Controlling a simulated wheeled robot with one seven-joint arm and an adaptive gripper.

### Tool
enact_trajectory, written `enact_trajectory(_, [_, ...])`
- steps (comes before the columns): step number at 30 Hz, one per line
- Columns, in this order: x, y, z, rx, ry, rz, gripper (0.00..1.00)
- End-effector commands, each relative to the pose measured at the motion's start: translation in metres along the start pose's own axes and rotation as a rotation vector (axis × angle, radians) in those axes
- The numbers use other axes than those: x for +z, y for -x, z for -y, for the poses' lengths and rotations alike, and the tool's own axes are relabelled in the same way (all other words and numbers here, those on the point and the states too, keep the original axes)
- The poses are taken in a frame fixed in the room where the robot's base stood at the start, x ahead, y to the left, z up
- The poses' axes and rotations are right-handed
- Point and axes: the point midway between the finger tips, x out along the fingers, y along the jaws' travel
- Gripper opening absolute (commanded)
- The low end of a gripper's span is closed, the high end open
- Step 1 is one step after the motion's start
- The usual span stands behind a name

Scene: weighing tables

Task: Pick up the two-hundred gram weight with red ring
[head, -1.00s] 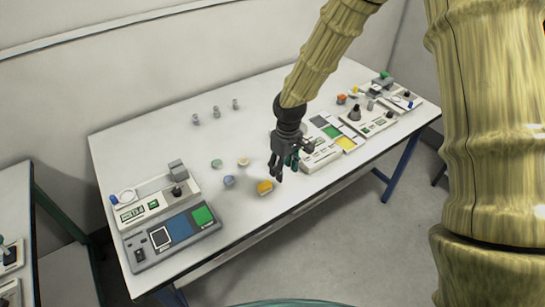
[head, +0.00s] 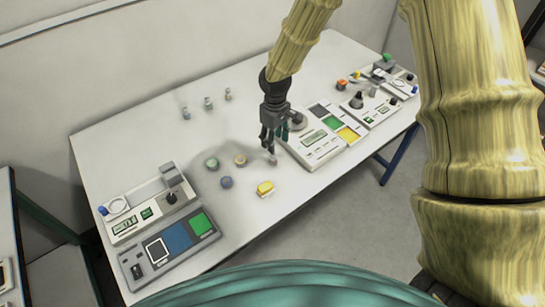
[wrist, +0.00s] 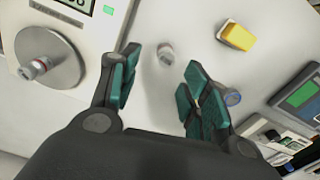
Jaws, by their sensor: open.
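A small grey cylindrical weight (head: 272,160) with a faint reddish mark stands on the table, just in front of my gripper (head: 269,148). In the wrist view this weight (wrist: 165,53) lies ahead of the gap between my fingertips (wrist: 157,80), apart from both. My gripper is open and empty, with teal finger pads. A second grey weight with a reddish ring (wrist: 41,66) stands on the round pan of the scale (wrist: 50,60), to the left of my fingers. I cannot read the marking on either weight.
The white scale (head: 313,143) stands close to the right of my gripper. A yellow block (head: 265,188) and green, tan and blue pieces (head: 227,182) lie to the front left. Three small weights (head: 208,103) stand at the back.

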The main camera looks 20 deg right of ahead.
Motion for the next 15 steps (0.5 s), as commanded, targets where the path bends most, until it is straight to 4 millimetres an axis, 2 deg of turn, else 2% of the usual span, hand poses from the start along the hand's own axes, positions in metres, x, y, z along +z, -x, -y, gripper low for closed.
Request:
enact_trajectory(10, [-0.002, -0.014, 0.003, -0.001, 0.002, 0.000, 0.47])
enact_trajectory(15, [-0.001, -0.028, 0.007, -0.001, 0.003, 0.002, 0.47])
